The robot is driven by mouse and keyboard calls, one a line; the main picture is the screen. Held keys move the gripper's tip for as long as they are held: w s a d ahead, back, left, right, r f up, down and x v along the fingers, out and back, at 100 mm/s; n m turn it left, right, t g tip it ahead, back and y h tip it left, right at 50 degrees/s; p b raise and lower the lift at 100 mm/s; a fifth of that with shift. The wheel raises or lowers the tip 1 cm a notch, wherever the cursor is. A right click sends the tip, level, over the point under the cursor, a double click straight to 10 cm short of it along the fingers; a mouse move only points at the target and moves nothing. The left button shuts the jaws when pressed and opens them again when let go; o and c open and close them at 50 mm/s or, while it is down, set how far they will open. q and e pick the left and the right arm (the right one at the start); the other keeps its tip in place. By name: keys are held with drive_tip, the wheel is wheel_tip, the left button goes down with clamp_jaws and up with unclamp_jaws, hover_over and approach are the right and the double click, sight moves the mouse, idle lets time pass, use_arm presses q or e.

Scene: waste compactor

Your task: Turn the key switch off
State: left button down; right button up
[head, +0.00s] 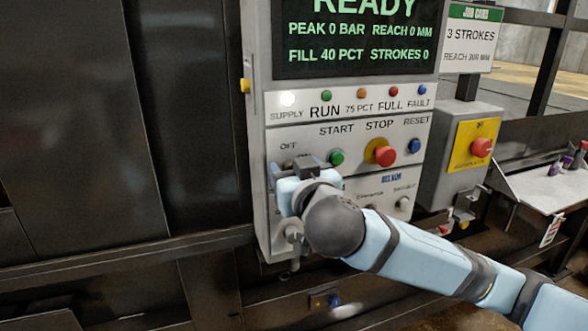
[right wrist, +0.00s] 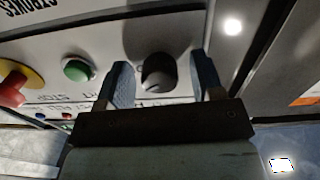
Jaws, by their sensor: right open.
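The key switch (right wrist: 158,72) shows in the right wrist view as a dark round knob on the light panel. My right gripper (right wrist: 160,64) is open, with one blue-grey finger on each side of the knob. Whether either finger touches it I cannot tell. In the head view, my right gripper (head: 290,172) is at the lower left of the control panel (head: 350,105), just under the OFF and ON labels, and hides the key switch there. Which way the key points is unclear. My left gripper is not in view.
A green start button (head: 336,157), a red stop button (head: 385,155) and a blue reset button (head: 414,145) sit right of my gripper. The white supply lamp (head: 288,99) is lit. The display (head: 355,35) reads READY. A yellow box with a red button (head: 480,147) stands right.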

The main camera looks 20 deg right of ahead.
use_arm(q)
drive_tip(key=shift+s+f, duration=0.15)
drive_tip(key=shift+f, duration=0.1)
use_arm(e)
drive_tip(key=shift+c, duration=0.6)
drive_tip(key=c, duration=0.8)
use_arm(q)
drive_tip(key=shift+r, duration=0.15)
